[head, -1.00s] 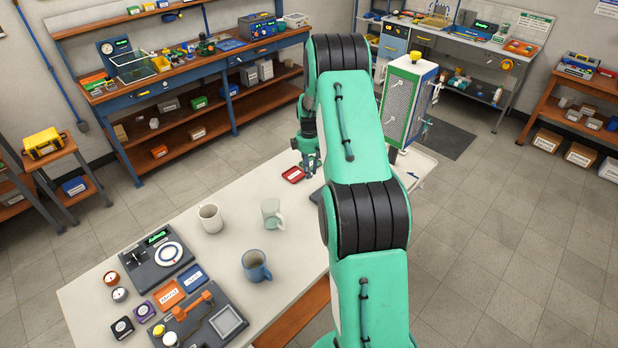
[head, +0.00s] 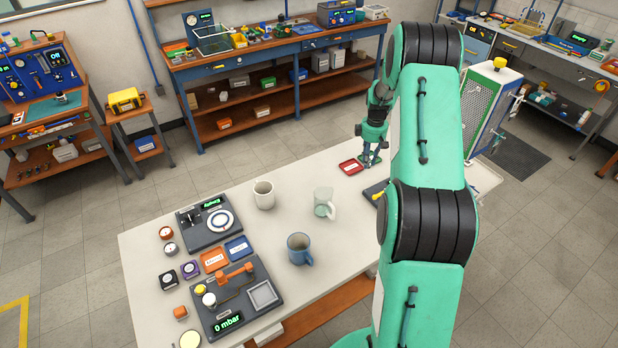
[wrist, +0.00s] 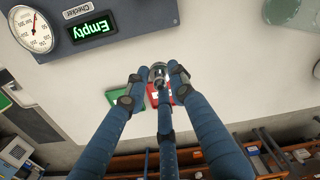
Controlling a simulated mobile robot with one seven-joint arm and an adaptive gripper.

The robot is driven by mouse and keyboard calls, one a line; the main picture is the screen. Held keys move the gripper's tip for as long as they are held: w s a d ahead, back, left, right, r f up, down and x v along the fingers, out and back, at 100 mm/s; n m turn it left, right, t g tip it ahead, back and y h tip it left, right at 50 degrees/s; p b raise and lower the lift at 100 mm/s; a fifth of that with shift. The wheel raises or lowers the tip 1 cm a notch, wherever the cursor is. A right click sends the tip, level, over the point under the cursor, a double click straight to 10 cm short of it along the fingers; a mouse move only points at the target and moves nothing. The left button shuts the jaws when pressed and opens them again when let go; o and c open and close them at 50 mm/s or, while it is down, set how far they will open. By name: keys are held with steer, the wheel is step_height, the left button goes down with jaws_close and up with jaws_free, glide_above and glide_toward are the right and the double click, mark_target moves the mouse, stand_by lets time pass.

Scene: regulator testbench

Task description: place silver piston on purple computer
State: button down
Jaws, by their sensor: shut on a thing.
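My gripper (head: 371,158) is at the far end of the white table, beside a red tray (head: 350,167). In the wrist view my gripper (wrist: 159,80) has its fingers closed around a small silver piece (wrist: 158,72), which looks like the silver piston. The fingers hide much of it. The red tray (wrist: 160,94) and a green tray (wrist: 127,99) lie beyond the fingertips. I cannot make out a purple computer; the only purple thing I can pick out is a small round-faced gauge (head: 190,268) on the table.
Mugs (head: 264,195) (head: 325,203) (head: 300,249) stand mid-table. Dark test devices (head: 208,222) (head: 238,300), small trays and gauges crowd the left end. Workbenches line the walls; open floor lies between.

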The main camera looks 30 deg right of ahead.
steer(key=shift+a, duration=0.1)
steer(key=w+a+n, duration=0.2)
steer(key=w+a, duration=0.2)
steer(key=a, duration=0.6)
steer(key=w+a+n, duration=0.2)
steer(key=w+a, duration=0.2)
steer(key=a, duration=0.7)
step_height(320, 180, up, 3)
steer(key=n, duration=1.2)
glide_above(189, 268)
steer(key=shift+f, duration=0.1)
steer(key=shift+f, duration=3.1)
steer(key=shift+f, duration=1.9)
